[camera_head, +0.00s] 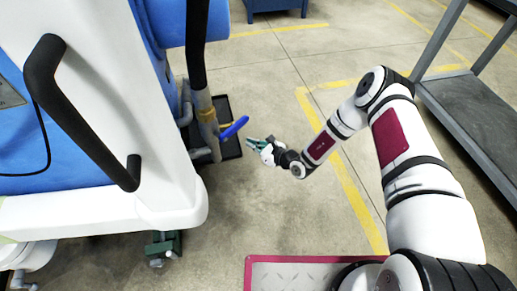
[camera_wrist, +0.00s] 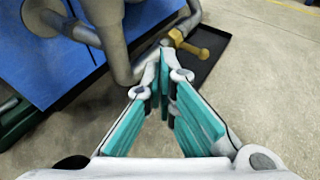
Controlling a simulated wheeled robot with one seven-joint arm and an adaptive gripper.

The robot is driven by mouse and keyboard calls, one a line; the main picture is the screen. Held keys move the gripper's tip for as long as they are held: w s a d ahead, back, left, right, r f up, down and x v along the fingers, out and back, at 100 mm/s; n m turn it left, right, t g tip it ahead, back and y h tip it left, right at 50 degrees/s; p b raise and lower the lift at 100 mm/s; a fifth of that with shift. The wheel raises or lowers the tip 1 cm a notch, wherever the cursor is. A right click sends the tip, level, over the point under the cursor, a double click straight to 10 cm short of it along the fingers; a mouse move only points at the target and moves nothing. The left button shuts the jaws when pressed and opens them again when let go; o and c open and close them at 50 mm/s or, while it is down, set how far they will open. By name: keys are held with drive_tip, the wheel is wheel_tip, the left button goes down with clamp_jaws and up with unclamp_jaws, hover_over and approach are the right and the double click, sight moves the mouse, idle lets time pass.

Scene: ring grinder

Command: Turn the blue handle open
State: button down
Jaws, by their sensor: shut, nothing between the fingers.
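The blue handle (camera_head: 234,127) is a short lever on the pipe of the machine, slanting up to the right in the head view. My gripper (camera_head: 251,142) is just right of and slightly below it, with a small gap seeming to remain between them in that view. In the wrist view, my gripper (camera_wrist: 165,62) has its teal-padded fingers brought together at the tips, with nothing between them. I cannot make out the blue handle in the wrist view. A yellow fitting (camera_wrist: 188,44) on the grey pipe shows just beyond the fingertips there.
The white and blue machine (camera_head: 170,205) with a large black grab handle (camera_head: 78,115) fills the left. A dark tray (camera_head: 230,146) lies on the floor under the pipe. A grey metal frame (camera_head: 470,105) stands at right. Open floor lies between.

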sight(234, 128)
drive_tip(key=shift+w+a+r+b, duration=1.25)
drive_tip(key=shift+a+r, duration=0.1)
drive_tip(key=shift+a, duration=0.1)
drive_tip(key=shift+r, duration=0.15)
